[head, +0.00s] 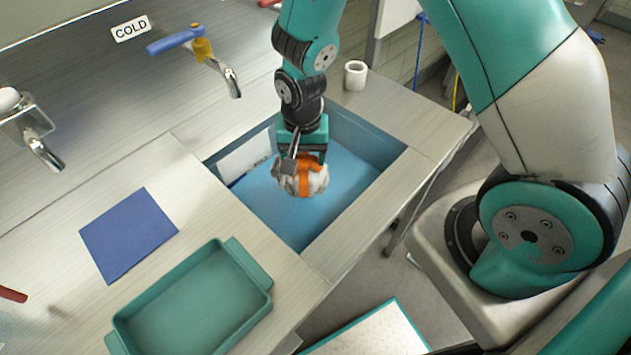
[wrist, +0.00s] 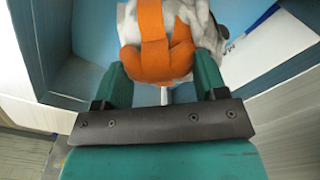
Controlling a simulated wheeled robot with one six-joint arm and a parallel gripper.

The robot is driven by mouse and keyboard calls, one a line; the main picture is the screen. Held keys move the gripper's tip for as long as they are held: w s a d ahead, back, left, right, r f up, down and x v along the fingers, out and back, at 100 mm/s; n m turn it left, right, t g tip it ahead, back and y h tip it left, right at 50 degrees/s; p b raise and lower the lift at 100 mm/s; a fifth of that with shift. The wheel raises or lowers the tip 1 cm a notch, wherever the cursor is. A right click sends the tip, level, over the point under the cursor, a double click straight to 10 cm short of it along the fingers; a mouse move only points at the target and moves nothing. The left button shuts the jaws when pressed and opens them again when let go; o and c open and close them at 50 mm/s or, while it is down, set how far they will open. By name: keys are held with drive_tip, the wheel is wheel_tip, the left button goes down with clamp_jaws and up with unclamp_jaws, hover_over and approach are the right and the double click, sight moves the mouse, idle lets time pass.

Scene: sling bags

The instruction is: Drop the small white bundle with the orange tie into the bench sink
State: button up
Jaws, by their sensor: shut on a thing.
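The small white bundle (head: 316,181) with its orange tie (head: 309,172) is held by my gripper (head: 301,163). In the head view it hangs over the blue bench sink (head: 283,213); its exact height above the sink floor is hard to tell. In the wrist view the bundle (wrist: 187,18) and orange tie (wrist: 154,45) sit between the two green fingers of my gripper (wrist: 163,75). The gripper is shut on the bundle. The sink's blue interior (wrist: 80,45) shows around and behind it.
A white labelled panel (head: 245,157) stands at the sink's back wall. A blue-handled tap (head: 195,48) is behind the sink. A blue square mat (head: 127,233) and a green tray (head: 195,303) lie left of it. A white roll (head: 355,75) stands at the back corner.

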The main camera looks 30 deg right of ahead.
drive_tip(key=o, duration=1.4)
drive_tip(key=shift+c, duration=0.2)
wheel_tip(320, 180, up, 18)
drive_tip(key=shift+f+b, duration=0.25)
drive_tip(key=shift+b, duration=0.2)
drive_tip(key=s+a+r+n+y, duration=0.2)
drive_tip(key=s+n, duration=0.4)
drive_tip(key=s, duration=0.3)
drive_tip(key=s+a+r+n+y, duration=0.2)
drive_tip(key=s+a+r+n, duration=0.1)
drive_tip(key=s+r+n, duration=0.2)
drive_tip(key=s+n, duration=0.2)
drive_tip(key=s, duration=0.1)
drive_tip(key=shift+s+a+r, duration=0.2)
drive_tip(key=shift+s, duration=0.15)
